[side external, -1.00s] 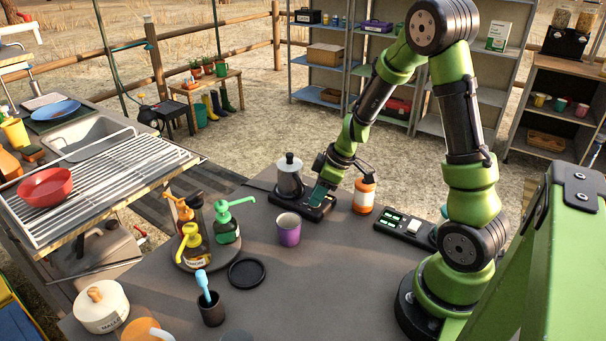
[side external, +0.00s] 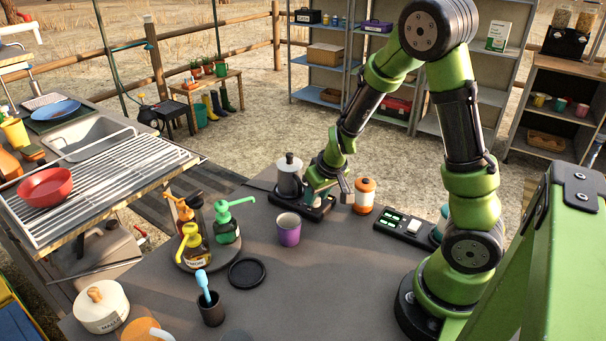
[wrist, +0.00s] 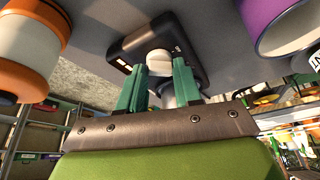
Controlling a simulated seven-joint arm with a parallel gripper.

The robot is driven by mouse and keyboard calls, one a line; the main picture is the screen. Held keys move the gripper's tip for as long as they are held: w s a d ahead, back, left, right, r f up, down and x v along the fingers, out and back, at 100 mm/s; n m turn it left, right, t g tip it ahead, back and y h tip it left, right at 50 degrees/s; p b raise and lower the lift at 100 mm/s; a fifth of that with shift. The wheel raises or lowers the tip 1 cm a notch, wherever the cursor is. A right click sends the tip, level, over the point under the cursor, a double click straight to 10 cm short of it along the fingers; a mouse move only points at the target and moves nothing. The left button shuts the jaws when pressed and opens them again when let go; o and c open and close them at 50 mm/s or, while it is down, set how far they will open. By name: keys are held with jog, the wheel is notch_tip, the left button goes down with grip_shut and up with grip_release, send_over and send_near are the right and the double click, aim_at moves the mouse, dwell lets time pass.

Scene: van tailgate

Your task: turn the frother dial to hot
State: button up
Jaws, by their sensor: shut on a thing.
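The frother has a metal jug (side external: 289,176) with a dark lid, standing on a black base (side external: 318,213) at the far side of the dark table. In the wrist view the base (wrist: 132,46) carries a pale round dial (wrist: 159,62) with small light marks beside it. My gripper (wrist: 159,76) has its teal fingers on either side of this dial and is shut on it. In the side view my gripper (side external: 315,198) is down at the base, and the dial is hidden there. I cannot read the dial's setting.
An orange and white jar (side external: 364,196) stands close right of my gripper. A purple cup (side external: 288,230) stands in front of the base. A turntable with pump bottles (side external: 226,224) is to the left. A black panel (side external: 403,227) lies to the right.

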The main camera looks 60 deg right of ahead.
jog(key=shift+a+m+h, duration=0.1)
jog(key=shift+m+h, duration=0.2)
jog(key=shift+m, duration=0.8)
jog(key=shift+g, duration=0.3)
jog(key=o, duration=1)
jog(key=shift+o, duration=0.2)
jog(key=shift+v, duration=3.7)
